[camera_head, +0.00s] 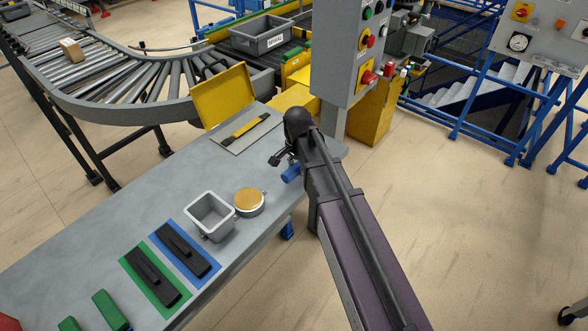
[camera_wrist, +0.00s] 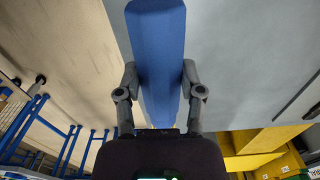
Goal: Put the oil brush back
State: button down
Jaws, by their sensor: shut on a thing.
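My gripper (camera_head: 284,161) is over the right edge of the grey bench, beyond the round tin. In the wrist view its two fingers (camera_wrist: 160,85) are shut on a long blue faceted piece (camera_wrist: 157,35), which also shows small under the gripper in the head view (camera_head: 291,173). It may be the oil brush's handle; no bristles show, and its far end is out of view. A grey plate (camera_head: 232,144) lies at the bench's far end, with a flat yellow-and-black brush-like shape (camera_head: 250,127) on it. I cannot tell whether that is a brush or a marking.
The bench (camera_head: 95,232) holds a grey open bin (camera_head: 211,217), a round brown-topped tin (camera_head: 249,202) and black blocks on a green mat (camera_head: 140,272) and a blue mat (camera_head: 190,270). A yellow upright panel (camera_head: 220,95) and grey control box (camera_head: 345,50) stand beyond.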

aim_at(295, 166)
jog(key=shift+w+a+f, duration=0.1)
jog(key=shift+w+a, duration=0.05)
jog(key=shift+w, duration=0.4)
jog(key=shift+w+a, duration=0.1)
jog(key=shift+w, duration=0.45)
jog(key=shift+w+f+b, duration=0.1)
jog(key=shift+f+b, duration=0.8)
jog(key=shift+b, duration=0.05)
jog(key=shift+f+b, duration=0.7)
jog(key=shift+f, duration=0.1)
jog(key=shift+c, duration=1.1)
grip_release()
